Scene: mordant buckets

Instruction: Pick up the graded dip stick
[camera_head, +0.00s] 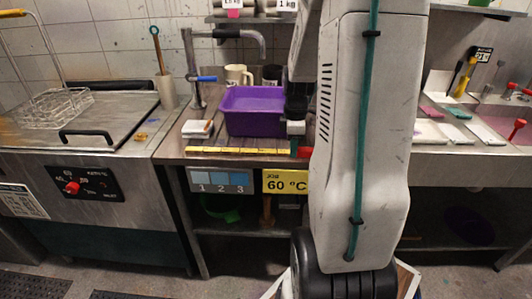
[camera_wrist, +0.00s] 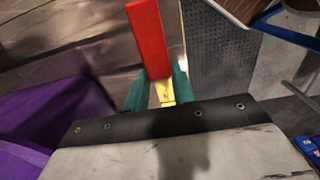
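The graded dip stick (camera_head: 240,150) is a long yellow bar with dark marks. It lies along the front edge of the bench in the head view, and its red end shows beside my arm. In the wrist view its red end (camera_wrist: 149,38) points up the picture, and a yellow part (camera_wrist: 165,92) shows between the teal fingers of my gripper (camera_wrist: 160,82). The fingers flank the stick closely on both sides. I cannot tell whether they touch it.
A purple tub (camera_head: 252,111) stands on the bench just behind the stick; it shows at the left in the wrist view (camera_wrist: 55,115). A white block (camera_head: 197,129) lies left of it. A yellow 60 °C sign (camera_head: 286,181) hangs below the bench edge. A sink counter is at right.

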